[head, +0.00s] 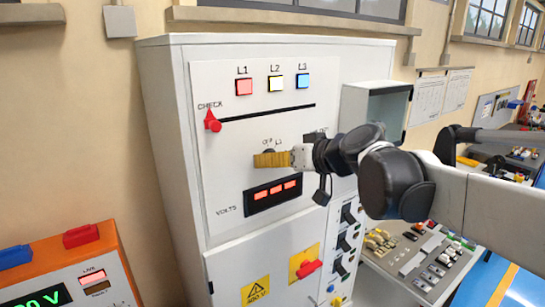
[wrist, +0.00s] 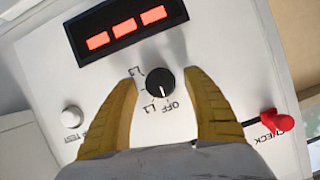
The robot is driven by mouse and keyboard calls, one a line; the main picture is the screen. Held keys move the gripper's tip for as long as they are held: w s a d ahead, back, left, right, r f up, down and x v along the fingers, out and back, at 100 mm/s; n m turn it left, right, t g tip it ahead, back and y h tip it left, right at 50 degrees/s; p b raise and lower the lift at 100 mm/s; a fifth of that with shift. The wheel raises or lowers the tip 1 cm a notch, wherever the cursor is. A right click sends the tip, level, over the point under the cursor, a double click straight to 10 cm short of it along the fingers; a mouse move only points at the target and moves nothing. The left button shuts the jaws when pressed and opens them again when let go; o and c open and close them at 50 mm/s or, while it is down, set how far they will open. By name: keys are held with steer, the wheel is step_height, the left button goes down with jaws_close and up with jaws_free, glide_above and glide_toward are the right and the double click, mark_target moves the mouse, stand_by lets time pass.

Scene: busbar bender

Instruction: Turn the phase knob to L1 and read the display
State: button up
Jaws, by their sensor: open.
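The phase knob (wrist: 160,82) is a black round knob on the white cabinet front, marked OFF, L1 and L3 around it. Its white pointer line faces the OFF and L1 side; I cannot tell which mark it meets. My gripper (wrist: 163,76) is open, with a yellow finger on each side of the knob and gaps between. In the head view my gripper (head: 272,159) covers most of the knob. The VOLTS display (head: 272,194) below it shows three red blocks, with no readable digits. The display also shows in the wrist view (wrist: 124,28).
Lamps L1 (head: 244,87), L2 (head: 275,84) and L3 (head: 302,81) sit above a black slot with a red CHECK handle (head: 212,121) at its left end. A white button (wrist: 72,117) is near one finger. An orange meter (head: 70,270) stands at lower left.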

steer(key=shift+w+a+f, duration=0.15)
steer(key=shift+w, duration=0.15)
steer(key=c, duration=1.2)
steer(key=shift+m+g+y+b, duration=0.35)
steer(key=shift+m+y+b, duration=0.55)
steer(key=shift+m+b, duration=0.6)
steer(key=shift+m+g+y+b, duration=0.35)
steer(key=shift+m+y+b, duration=0.55)
steer(key=shift+m+b, duration=0.6)
steer(key=o, duration=1.2)
